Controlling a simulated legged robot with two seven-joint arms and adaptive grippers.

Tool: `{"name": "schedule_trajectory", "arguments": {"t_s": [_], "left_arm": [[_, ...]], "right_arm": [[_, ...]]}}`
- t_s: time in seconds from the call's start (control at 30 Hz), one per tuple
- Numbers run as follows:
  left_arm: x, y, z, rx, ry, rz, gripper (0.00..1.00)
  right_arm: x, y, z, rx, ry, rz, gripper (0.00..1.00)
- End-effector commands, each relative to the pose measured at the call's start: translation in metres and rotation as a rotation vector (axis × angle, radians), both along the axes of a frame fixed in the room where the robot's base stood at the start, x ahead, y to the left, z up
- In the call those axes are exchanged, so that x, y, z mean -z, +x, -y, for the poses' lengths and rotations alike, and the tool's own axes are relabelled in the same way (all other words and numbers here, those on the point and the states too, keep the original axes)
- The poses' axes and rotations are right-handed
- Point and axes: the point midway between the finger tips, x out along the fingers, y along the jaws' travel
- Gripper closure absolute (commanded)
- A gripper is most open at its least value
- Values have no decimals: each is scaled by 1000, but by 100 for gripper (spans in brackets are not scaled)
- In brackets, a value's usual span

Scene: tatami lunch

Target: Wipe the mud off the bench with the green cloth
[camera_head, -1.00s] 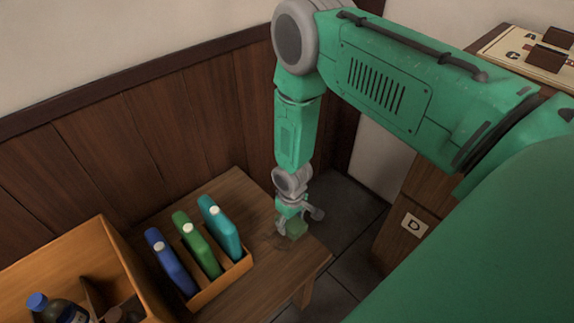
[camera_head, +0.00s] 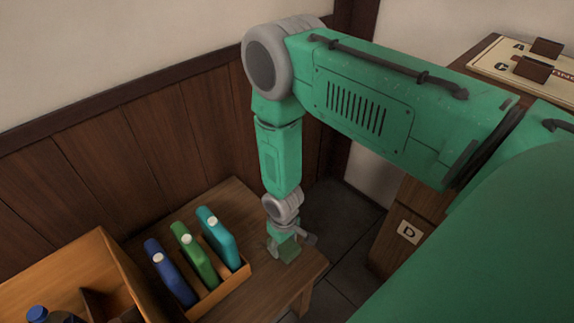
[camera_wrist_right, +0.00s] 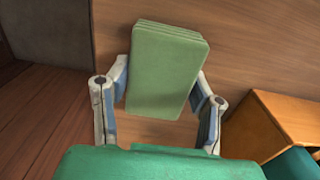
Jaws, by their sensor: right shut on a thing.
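The green cloth (camera_wrist_right: 165,70) is a folded, layered pad held between the two fingers of my right gripper (camera_wrist_right: 160,98). In the head view my right gripper (camera_head: 287,243) points down at the bench's right part, with the cloth (camera_head: 290,253) low at the bench top. I cannot tell how firmly it touches. The wooden bench (camera_head: 260,287) shows bare brown grain in the wrist view (camera_wrist_right: 250,50). I make out no clear mud on the visible top; the part under the cloth and gripper is hidden. My left gripper is out of view.
A wooden caddy (camera_head: 222,291) with blue, green and teal bottles stands on the bench, left of the gripper. A larger wooden box (camera_head: 88,262) stands farther left. A panelled wall (camera_head: 130,165) runs behind. A cabinet marked D (camera_head: 409,232) stands right, across a floor gap.

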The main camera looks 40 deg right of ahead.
Motion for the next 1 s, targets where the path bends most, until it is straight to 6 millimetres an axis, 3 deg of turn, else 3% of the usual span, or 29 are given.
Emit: {"name": "schedule_trajectory", "arguments": {"t_s": [0.3,0.67,1.0], "left_arm": [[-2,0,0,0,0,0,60],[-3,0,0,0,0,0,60],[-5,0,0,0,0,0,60]], "right_arm": [[1,-5,-31,-6,7,-7,75],[0,-6,-46,-4,6,-4,75],[-3,-8,-74,-5,4,-2,75]]}}
